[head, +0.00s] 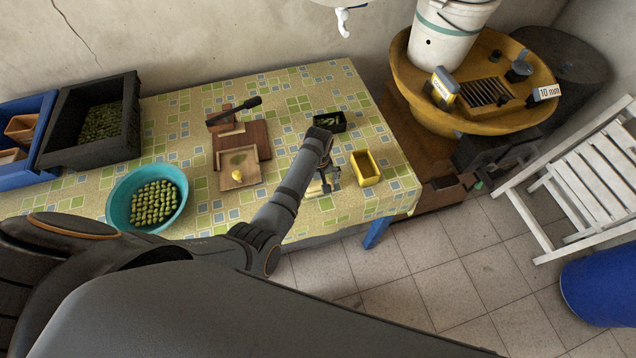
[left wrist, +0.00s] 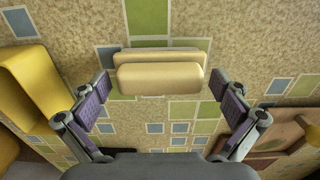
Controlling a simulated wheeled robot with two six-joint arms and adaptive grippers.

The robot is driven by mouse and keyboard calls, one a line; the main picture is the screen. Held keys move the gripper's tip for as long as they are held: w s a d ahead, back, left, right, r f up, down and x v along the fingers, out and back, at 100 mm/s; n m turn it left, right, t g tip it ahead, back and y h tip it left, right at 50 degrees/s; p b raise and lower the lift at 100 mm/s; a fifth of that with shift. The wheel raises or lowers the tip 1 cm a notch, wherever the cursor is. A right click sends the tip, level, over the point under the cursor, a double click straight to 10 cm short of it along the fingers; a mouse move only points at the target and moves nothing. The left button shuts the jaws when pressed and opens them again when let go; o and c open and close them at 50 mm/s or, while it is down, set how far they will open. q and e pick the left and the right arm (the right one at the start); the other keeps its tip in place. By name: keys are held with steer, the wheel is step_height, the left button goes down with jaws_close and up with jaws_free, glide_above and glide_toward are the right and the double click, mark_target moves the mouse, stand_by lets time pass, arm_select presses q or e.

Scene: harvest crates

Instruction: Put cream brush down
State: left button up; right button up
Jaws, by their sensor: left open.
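The cream brush (left wrist: 160,78) is a pale block with rounded edges, in the middle of the left wrist view over the patterned tablecloth. My left gripper (head: 325,182) is at the right part of the table in the head view. Its two purple-padded fingers are spread wide on either side of the brush in the left wrist view, with a visible gap on each side. The brush is mostly hidden by the gripper in the head view. My right gripper is not in view.
A yellow box (head: 367,168) stands just right of the left gripper, with a black crate (head: 329,121) behind. A wooden tray (head: 240,183) lies to the left, then a teal bowl (head: 117,211) of green fruit. Tablecloth is bare between tray and gripper.

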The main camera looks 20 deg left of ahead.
mark_target(318, 182)
arm_select(q)
steer(key=shift+r, duration=0.3)
step_height(318, 182, up, 7)
steer(key=p, duration=0.7)
steer(key=shift+f, duration=0.15)
step_height(318, 182, up, 3)
steer(key=shift+r+p, duration=0.1)
steer(key=shift+p, duration=1.05)
steer(key=shift+d+r+b, duration=0.1)
steer(key=shift+r+b, duration=0.35)
steer(key=shift+r, duration=0.5)
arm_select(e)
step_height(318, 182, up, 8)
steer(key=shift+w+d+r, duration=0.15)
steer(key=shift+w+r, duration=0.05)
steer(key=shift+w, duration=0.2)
